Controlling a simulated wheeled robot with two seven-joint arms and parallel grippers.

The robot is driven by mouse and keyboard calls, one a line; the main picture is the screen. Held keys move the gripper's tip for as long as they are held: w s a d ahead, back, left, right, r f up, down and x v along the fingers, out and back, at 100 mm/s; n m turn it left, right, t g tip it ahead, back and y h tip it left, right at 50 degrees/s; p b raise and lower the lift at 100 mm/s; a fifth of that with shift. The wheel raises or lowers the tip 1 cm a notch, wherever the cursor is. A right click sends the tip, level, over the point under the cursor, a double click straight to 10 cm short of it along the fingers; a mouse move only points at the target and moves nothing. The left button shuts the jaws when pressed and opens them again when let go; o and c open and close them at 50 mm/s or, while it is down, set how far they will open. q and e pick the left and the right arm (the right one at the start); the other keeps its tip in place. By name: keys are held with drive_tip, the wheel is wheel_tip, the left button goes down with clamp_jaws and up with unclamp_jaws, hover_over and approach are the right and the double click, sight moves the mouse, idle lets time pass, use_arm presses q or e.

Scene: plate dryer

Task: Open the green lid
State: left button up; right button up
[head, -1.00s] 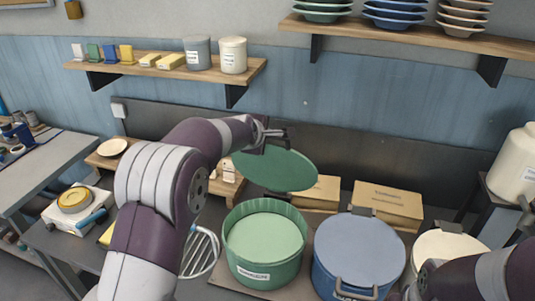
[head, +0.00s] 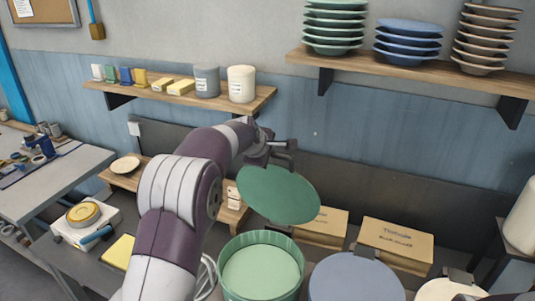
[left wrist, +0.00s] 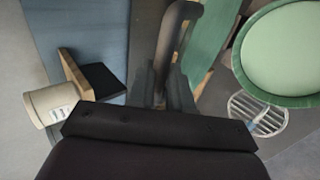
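The green lid (head: 278,196) is off its container and hangs tilted in the air above and behind it. The open green container (head: 228,287) stands on the worktop with a pale green surface inside. My left gripper (head: 284,152) is at the lid's upper edge and looks shut on its handle. In the left wrist view a dark handle bar (left wrist: 178,35) lies at the fingers, with the lid (left wrist: 208,40) seen nearly edge-on beside it. The green container (left wrist: 243,75) shows there at the right. The fingertips are partly hidden. My right gripper is out of view.
A blue lidded container (head: 355,280) stands right of the green one, with a cream one (head: 447,290) beyond it. Cardboard boxes (head: 396,242) stand behind. A wall shelf (head: 150,98) holds jars and small blocks; another (head: 430,72) holds stacked plates.

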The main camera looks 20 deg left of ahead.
use_arm(q)
drive_tip(key=shift+o, duration=1.4)
drive_tip(key=shift+s+d+f, duration=0.15)
drive_tip(key=shift+d+f, duration=0.05)
drive_tip(key=shift+f, duration=0.5)
drive_tip(key=w+r+b+v, duration=0.1)
drive_tip(key=b+v, duration=0.4)
drive_tip(key=v, duration=0.8)
drive_tip(key=shift+s, duration=0.15)
drive_tip(key=shift+a, duration=0.1)
drive_tip(key=shift+s+r, duration=0.1)
drive_tip(key=shift+s, duration=0.05)
